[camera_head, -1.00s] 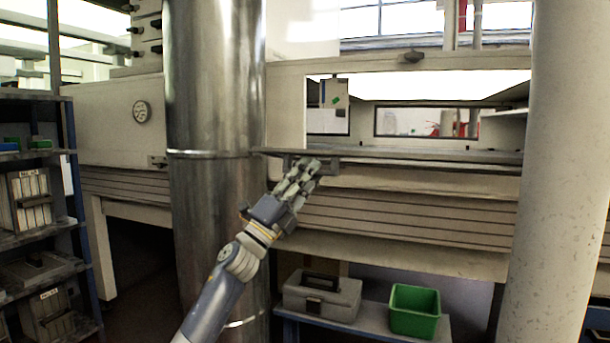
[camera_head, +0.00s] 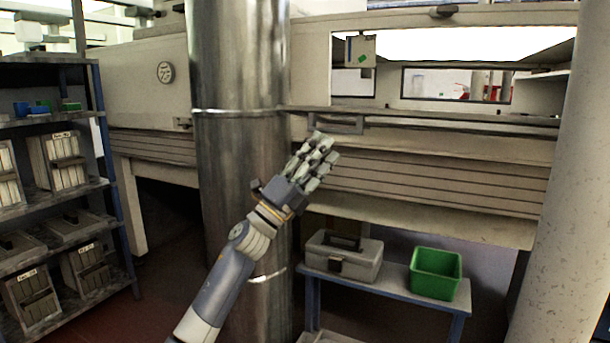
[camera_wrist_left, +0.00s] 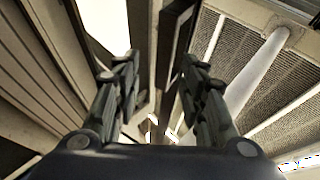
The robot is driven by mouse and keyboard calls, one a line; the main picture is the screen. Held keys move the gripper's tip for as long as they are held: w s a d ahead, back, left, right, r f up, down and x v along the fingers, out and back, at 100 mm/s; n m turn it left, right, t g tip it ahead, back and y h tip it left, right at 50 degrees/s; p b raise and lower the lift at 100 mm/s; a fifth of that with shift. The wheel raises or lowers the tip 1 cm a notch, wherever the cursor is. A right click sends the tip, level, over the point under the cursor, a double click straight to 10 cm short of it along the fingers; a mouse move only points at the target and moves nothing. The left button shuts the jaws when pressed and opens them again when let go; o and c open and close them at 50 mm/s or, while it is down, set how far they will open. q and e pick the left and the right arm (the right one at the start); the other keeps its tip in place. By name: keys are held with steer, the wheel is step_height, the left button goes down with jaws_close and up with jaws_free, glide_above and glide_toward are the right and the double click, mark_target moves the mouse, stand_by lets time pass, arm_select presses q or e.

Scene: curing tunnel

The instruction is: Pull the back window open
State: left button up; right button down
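A wide opening in the cream tunnel housing shows at the upper right of the head view, with a bright panel and dark-framed panes (camera_head: 388,83) inside. A flat ledge or sash edge (camera_head: 440,116) runs along its bottom. A grey bracket-like handle (camera_head: 347,124) sits under the left end of that edge. I cannot tell for sure which part is the back window. My left gripper (camera_head: 322,149) is just below and left of this handle. In the left wrist view, its fingers (camera_wrist_left: 158,78) are apart with nothing visible held between them. My right gripper is not in view.
A steel column (camera_head: 238,150) stands close behind my left arm, and a pale pillar (camera_head: 560,215) is at the right. A low bench holds a grey toolbox (camera_head: 343,258) and a green bin (camera_head: 436,274). Loaded shelves (camera_head: 70,215) are at the left.

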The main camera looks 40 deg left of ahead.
arm_select(q)
steer(key=v, duration=0.6)
steer(key=shift+f, duration=0.15)
steer(key=shift+s+d, duration=0.1)
